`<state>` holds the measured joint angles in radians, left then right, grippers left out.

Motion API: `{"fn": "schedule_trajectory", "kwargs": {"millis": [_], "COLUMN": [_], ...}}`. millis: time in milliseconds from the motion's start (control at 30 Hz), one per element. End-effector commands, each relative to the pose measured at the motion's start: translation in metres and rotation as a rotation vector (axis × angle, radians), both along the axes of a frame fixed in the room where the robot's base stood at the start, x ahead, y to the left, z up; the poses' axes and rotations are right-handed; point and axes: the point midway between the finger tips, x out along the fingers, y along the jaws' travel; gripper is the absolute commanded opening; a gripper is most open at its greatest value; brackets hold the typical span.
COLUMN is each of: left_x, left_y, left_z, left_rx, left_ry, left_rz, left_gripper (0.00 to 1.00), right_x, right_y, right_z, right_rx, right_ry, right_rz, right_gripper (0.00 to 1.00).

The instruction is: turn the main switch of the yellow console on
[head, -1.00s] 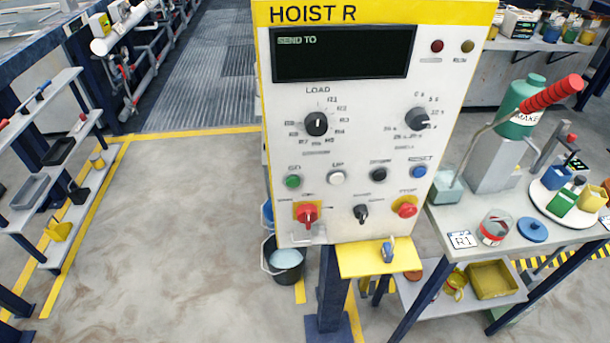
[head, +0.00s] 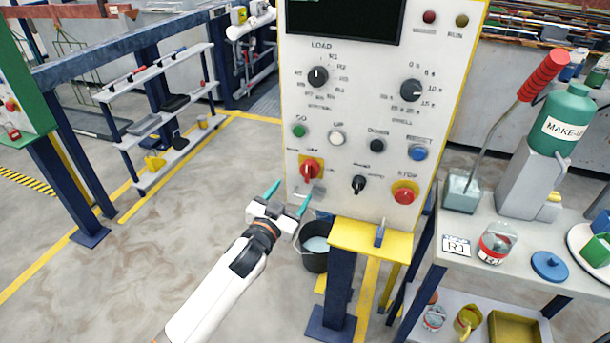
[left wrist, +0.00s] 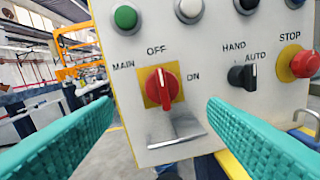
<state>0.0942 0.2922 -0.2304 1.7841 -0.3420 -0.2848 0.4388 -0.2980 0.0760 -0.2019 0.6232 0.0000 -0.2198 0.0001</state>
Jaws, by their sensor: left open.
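The yellow-trimmed console (head: 330,120) stands upright in the middle of the head view with a white panel. Its main switch is a red knob (head: 311,168) on a yellow plate at the panel's lower left. In the left wrist view the red knob (left wrist: 162,88) sits between the MAIN, OFF and ON labels, its handle standing near upright, its white mark toward OFF. A grey metal bracket (left wrist: 176,130) juts out just below it. My left gripper (head: 288,196) is open and empty, its teal fingers pointing at the panel, short of the knob. My right gripper is out of view.
The green button (left wrist: 125,17), black HAND/AUTO selector (left wrist: 242,77) and red STOP button (left wrist: 305,63) are close by on the panel. A yellow shelf (head: 370,240) juts out below it. A bench (head: 500,240) with bottle and jars stands right.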

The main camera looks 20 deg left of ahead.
Motion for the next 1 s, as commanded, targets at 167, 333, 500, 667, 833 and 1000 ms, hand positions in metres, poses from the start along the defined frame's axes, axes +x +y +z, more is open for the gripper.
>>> {"fn": "schedule_trajectory", "kwargs": {"millis": [167,333,500,667,833,1000], "left_x": [0.039,0.067,0.083,0.088,0.088,0.088], "left_y": [-0.005,-0.009,-0.010,-0.011,-0.011,-0.011], "left_z": [0.002,0.000,0.000,0.000,-0.001,-0.001], "left_rx": [-0.002,-0.002,-0.002,-0.001,-0.001,-0.001], "left_ry": [-0.001,0.000,0.000,0.000,0.001,0.001], "left_rz": [0.000,-0.001,-0.001,-0.001,-0.002,-0.002], "left_gripper": [0.67,0.67,0.67,0.67,0.67,0.46], "right_x": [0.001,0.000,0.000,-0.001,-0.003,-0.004], "right_y": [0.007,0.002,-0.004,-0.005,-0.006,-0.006], "right_z": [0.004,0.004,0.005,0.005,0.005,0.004], "right_rx": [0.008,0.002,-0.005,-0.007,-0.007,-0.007], "right_ry": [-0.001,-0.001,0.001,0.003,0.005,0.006], "right_rz": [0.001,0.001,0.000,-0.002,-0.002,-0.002], "right_gripper": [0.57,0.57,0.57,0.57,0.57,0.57]}}
